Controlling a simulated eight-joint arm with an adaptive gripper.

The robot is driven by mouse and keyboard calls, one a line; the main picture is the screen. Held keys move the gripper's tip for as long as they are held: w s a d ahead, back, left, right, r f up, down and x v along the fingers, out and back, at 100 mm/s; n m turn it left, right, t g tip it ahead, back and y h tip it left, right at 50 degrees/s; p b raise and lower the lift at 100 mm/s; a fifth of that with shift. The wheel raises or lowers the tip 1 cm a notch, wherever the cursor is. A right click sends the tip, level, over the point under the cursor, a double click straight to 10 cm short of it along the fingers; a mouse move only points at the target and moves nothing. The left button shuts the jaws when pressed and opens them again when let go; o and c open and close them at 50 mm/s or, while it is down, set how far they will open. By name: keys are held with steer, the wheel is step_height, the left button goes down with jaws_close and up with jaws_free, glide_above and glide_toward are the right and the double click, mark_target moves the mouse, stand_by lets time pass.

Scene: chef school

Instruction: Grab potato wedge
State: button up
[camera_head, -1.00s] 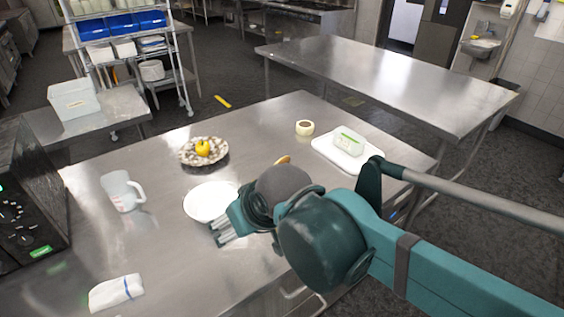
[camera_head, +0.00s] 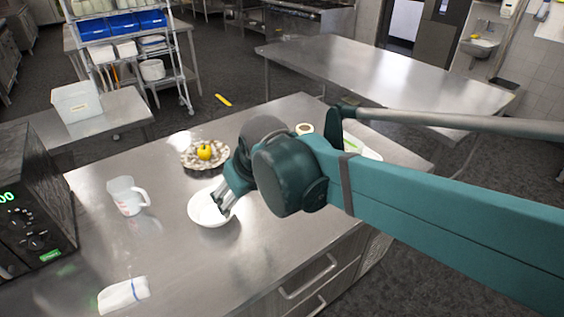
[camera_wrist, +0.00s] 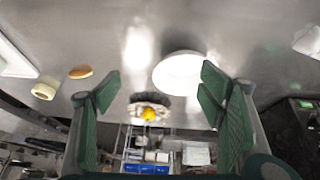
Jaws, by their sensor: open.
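A small orange-brown piece, which looks like the potato wedge (camera_wrist: 80,72), lies on the steel table in the wrist view, left of my gripper. In the head view my arm hides it. My gripper (camera_head: 225,202) is open and empty, with its fingertips over or beside the right part of the white bowl (camera_head: 204,212). In the wrist view the green fingers of my gripper (camera_wrist: 158,92) are spread wide. The bowl also shows there (camera_wrist: 177,72), towards the right finger.
A patterned plate (camera_head: 190,164) holds a yellow fruit or vegetable (camera_head: 204,152) behind the bowl. A tape roll (camera_head: 305,129) and a partly hidden white tray (camera_head: 372,155) are at right.

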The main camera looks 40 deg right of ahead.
steer(key=w+d+r+g+p, duration=0.1)
steer(key=w+d+r+p, duration=0.25)
steer(key=w+d, duration=0.3)
steer(key=w+d+f+g+p, duration=0.1)
steer(key=w+d+f+p, duration=0.1)
steer(key=w+d+p, duration=0.2)
steer(key=w+d+f+n+g+p, duration=0.1)
steer(key=w+d+f+g+p, duration=0.1)
steer(key=d, duration=0.6)
steer(key=w+d+f+g+p, duration=0.1)
steer(key=w+d+f+p, duration=0.3)
steer(key=w+d+p, duration=0.2)
steer(key=shift+d, duration=0.35)
steer(key=shift+w+d+f+g+p, duration=0.1)
steer(key=shift+d+f+g+p, duration=0.2)
steer(key=shift+d+f+p, duration=0.15)
steer(key=shift+f, duration=0.15)
steer(key=shift+f, duration=1.15)
steer(key=shift+d+f, duration=0.2)
steer(key=shift+f, duration=2.4)
